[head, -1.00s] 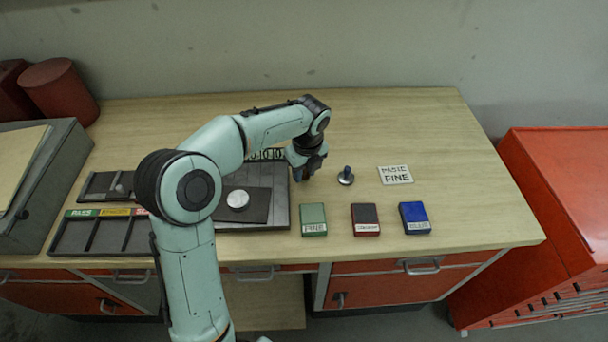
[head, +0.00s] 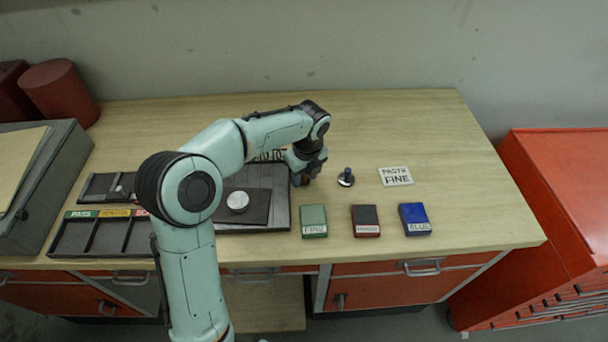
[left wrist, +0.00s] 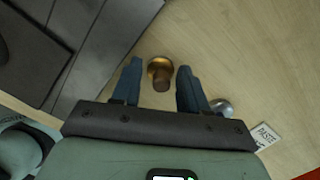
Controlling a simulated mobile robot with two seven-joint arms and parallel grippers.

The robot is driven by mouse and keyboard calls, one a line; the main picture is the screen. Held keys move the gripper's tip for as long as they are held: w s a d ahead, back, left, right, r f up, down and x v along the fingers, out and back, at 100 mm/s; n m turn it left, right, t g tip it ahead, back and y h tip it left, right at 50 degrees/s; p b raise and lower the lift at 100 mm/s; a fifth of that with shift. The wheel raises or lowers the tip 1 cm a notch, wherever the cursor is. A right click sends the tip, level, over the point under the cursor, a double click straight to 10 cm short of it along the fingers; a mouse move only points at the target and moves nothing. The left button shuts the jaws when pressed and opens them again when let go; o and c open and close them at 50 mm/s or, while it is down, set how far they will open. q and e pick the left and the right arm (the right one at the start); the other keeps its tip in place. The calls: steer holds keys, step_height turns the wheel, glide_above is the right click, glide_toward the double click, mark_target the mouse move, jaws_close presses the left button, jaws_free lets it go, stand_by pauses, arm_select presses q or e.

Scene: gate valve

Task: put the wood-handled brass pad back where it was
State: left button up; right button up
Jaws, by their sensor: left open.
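The wood-handled brass pad (left wrist: 160,70) stands upright on the bench, seen from above in the left wrist view, a brass disc with a brown wooden knob. My left gripper (left wrist: 159,66) is open, with one blue finger on each side of the pad; I see a gap on both sides and no contact. In the head view my left gripper (head: 304,178) points down just right of the dark metal plate (head: 281,200), and it mostly hides the pad there. My right gripper is not in view.
A steel pad with a dark knob (head: 346,177) stands close right of the gripper. Beyond it lies a white PASTE FINE card (head: 396,176). Green (head: 313,221), red-black (head: 365,220) and blue (head: 415,219) boxes line the front.

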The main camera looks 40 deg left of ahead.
mark_target(307, 185)
arm_select(q)
step_height(307, 185, up, 12)
steer(key=d+p, duration=0.1)
steer(key=shift+s+d+f+p, duration=0.15)
steer(key=shift+s+f+p, duration=0.1)
steer(key=shift+p, duration=0.1)
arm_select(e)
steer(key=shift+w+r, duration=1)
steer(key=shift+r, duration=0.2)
